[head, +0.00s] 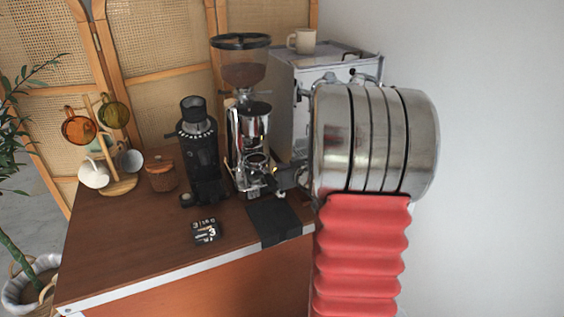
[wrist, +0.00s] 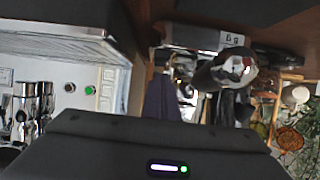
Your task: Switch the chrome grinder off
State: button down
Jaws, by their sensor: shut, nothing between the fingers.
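The chrome grinder (head: 247,128) stands on the brown counter in the head view, with a bean-filled hopper (head: 243,70) on top. I cannot make out its switch or whether it is on. My gripper (head: 287,179) shows as a dark shape at the grinder's lower right, partly hidden by my large metal arm link. It is shut and empty. I cannot tell whether it touches the grinder. In the wrist view my dark gripper housing fills the bottom, and the grinder is not clearly distinguishable there.
A black grinder (head: 202,152) stands left of the chrome one. A wooden canister (head: 160,174), a mug tree (head: 118,184) and a boxy machine (head: 291,90) with a cup (head: 302,41) stand nearby. The counter's front left is clear.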

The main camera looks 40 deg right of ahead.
jog(key=shift+f, duration=0.3)
jog(key=shift+s+a+f, duration=0.1)
jog(key=shift+s+f, duration=0.1)
jog(key=shift+f, duration=0.15)
jog(key=shift+r, duration=0.8)
jog(key=shift+r, duration=0.15)
